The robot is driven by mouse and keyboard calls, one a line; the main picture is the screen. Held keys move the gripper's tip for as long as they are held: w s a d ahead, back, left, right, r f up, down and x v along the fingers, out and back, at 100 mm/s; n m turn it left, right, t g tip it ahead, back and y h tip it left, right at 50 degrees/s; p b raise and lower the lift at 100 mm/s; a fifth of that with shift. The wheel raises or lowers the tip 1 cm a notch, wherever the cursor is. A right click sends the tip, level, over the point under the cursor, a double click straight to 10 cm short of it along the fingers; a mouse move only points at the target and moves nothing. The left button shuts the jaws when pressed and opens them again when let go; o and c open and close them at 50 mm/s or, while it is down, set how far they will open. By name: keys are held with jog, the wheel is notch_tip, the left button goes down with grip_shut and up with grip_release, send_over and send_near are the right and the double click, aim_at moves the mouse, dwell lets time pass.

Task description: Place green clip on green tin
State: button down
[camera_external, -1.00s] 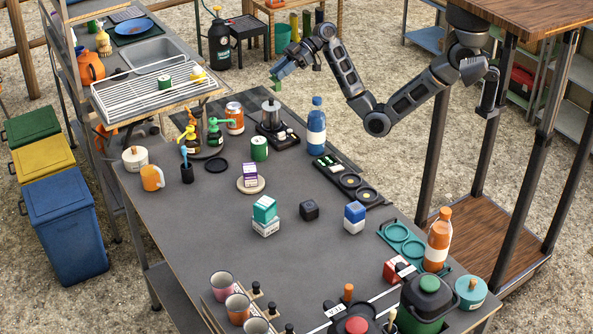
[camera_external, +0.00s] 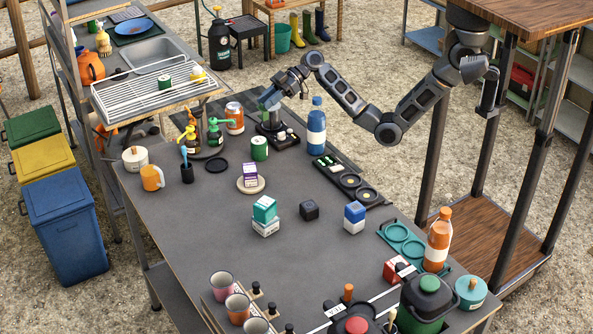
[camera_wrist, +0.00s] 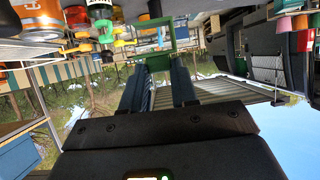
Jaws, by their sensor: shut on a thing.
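My gripper (camera_external: 270,98) is above the far end of the dark table, in front of a moka pot on a black scale. In the wrist view my gripper (camera_wrist: 163,62) is shut on the green clip (camera_wrist: 151,22), a square green loop held at the fingertips. The clip is hard to make out in the external view. A green tin (camera_external: 260,148) with a pale label stands upright on the table, nearer the camera than my gripper and slightly left of it. A second green tin (camera_external: 165,82) stands on the dish rack.
Spray bottles (camera_external: 214,131) and an orange can (camera_external: 235,118) stand left of my gripper. A tall blue bottle (camera_external: 316,128) stands to the right. The scale (camera_external: 284,140) lies behind the table's green tin. A purple-and-white box (camera_external: 250,174) stands in front of it.

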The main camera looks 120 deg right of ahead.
jog(key=shift+w+a+f, duration=0.4)
jog(key=shift+w+f, duration=0.15)
jog(key=shift+f, duration=0.55)
jog(key=shift+w+a+f, duration=0.45)
jog(key=shift+w+f, duration=0.05)
jog(key=shift+f, duration=0.55)
jog(key=shift+w+a+f, duration=0.4)
jog(key=shift+w+f, duration=0.15)
jog(key=shift+f, duration=0.55)
jog(key=c, duration=0.9)
grip_release()
jog(key=shift+f, duration=0.1)
jog(key=shift+o, duration=0.2)
jog(key=shift+r, duration=0.2)
jog(key=v, duration=1.2)
